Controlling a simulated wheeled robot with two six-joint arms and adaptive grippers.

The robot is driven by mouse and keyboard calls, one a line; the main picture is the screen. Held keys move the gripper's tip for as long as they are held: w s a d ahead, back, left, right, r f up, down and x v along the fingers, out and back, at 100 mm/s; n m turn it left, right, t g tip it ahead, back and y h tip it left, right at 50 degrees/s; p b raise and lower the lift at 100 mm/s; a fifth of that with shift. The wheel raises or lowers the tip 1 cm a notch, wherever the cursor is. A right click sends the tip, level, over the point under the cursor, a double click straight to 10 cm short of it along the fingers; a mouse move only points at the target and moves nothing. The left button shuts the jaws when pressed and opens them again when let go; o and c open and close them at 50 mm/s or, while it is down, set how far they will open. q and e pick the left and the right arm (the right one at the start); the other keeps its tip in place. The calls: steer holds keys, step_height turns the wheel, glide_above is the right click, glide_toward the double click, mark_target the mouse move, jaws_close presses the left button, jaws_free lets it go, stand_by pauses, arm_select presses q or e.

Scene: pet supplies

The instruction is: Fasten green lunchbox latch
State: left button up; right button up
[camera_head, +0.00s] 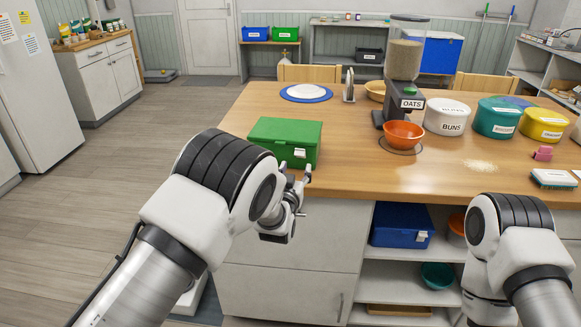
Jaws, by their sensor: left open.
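The green lunchbox (272,141) sits on the wooden table near its front left edge, with its lid down. Its pale latch (299,153) is on the front face, toward the right; I cannot tell whether it is fastened. My left gripper (296,174) is open, with its fingertips just in front of and below the latch. It appears empty and apart from the latch. My right arm comes in at the lower right, but its gripper is out of view.
The wooden table (345,172) has bare room right of the lunchbox. An oats dispenser (402,75) stands behind an orange bowl (403,134). White, teal and yellow tubs are at right. A blue box (400,225) is on the shelf below.

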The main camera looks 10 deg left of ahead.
mark_target(299, 155)
arm_select(q)
steer(key=w+b, duration=0.2)
steer(key=w, duration=0.3)
steer(key=shift+w+d+b, duration=0.15)
steer(key=shift+w+b, duration=0.2)
steer(key=shift+w, duration=0.4)
steer(key=shift+w+r, duration=0.1)
steer(key=shift+s+r, duration=0.2)
jaws_close()
